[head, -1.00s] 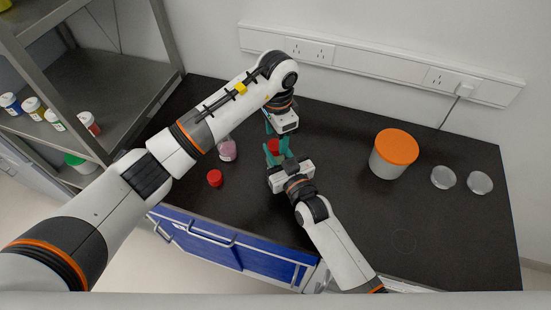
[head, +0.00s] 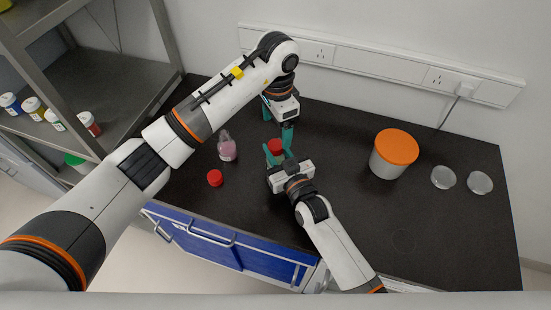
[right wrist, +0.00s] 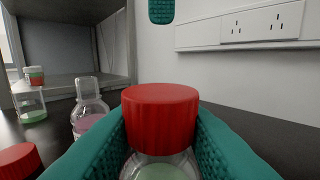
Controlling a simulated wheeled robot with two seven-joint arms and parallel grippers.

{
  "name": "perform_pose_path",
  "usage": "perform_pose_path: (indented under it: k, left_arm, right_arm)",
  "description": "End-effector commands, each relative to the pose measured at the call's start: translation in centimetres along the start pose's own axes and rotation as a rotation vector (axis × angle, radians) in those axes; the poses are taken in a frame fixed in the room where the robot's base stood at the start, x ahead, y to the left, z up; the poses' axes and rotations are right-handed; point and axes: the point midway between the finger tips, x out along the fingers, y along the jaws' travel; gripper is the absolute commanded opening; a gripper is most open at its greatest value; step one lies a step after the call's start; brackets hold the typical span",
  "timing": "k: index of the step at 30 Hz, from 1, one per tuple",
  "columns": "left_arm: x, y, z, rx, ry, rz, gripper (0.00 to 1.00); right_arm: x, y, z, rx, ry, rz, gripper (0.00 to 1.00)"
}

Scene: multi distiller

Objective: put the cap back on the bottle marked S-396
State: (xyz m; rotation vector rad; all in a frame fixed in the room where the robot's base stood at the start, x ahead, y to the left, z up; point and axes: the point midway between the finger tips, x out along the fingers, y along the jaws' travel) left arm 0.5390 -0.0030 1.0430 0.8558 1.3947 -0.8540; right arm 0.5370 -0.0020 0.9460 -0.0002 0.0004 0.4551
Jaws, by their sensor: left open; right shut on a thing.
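My right gripper (head: 278,156) is shut on a clear bottle with green liquid (right wrist: 160,168). A ribbed red cap (right wrist: 160,115) sits on top of this bottle; it also shows in the head view (head: 276,146). No marking on the bottle can be read. My left gripper (head: 277,126) is open and empty, just above and behind the cap; one teal fingertip (right wrist: 161,10) shows at the top of the right wrist view. An uncapped bottle with pink liquid (head: 227,150) stands to the left. A loose red cap (head: 215,178) lies on the bench in front of it.
A white tub with an orange lid (head: 397,147) and two clear round dishes (head: 443,177) stand at the right of the black bench (head: 350,235). A metal shelf (head: 95,75) with several small jars is at the left.

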Motion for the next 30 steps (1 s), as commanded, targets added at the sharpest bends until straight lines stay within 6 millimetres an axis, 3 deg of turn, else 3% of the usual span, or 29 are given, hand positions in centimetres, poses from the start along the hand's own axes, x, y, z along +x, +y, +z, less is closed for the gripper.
perform_pose_path:
  k: [3,9,19,20,24,30]
  left_arm:
    - [-2.3,0.0,0.1,0.001,-0.004,0.002,0.8]
    - [-4.5,0.0,0.1,0.001,-0.002,0.0,0.8]
    - [-4.9,0.0,0.0,0.0,-0.001,-0.001,0.8]
    - [-4.9,0.0,0.0,0.0,-0.001,-0.001,0.8]
    - [-4.9,0.0,0.0,0.0,-0.001,-0.001,0.8]
    - [-4.9,0.0,0.0,0.0,-0.001,0.0,0.8]
  right_arm:
    - [0.0,0.0,0.0,0.0,0.0,0.0,0.0]
    - [0.0,0.0,0.0,0.0,0.0,0.0,0.0]
    - [0.0,0.0,0.0,0.0,0.0,0.0,0.0]
    - [0.0,0.0,0.0,0.0,0.0,0.0,0.34]
    - [0.0,0.0,0.0,0.0,0.0,0.0,0.57]
    - [0.0,0.0,0.0,0.0,0.0,0.0,0.57]
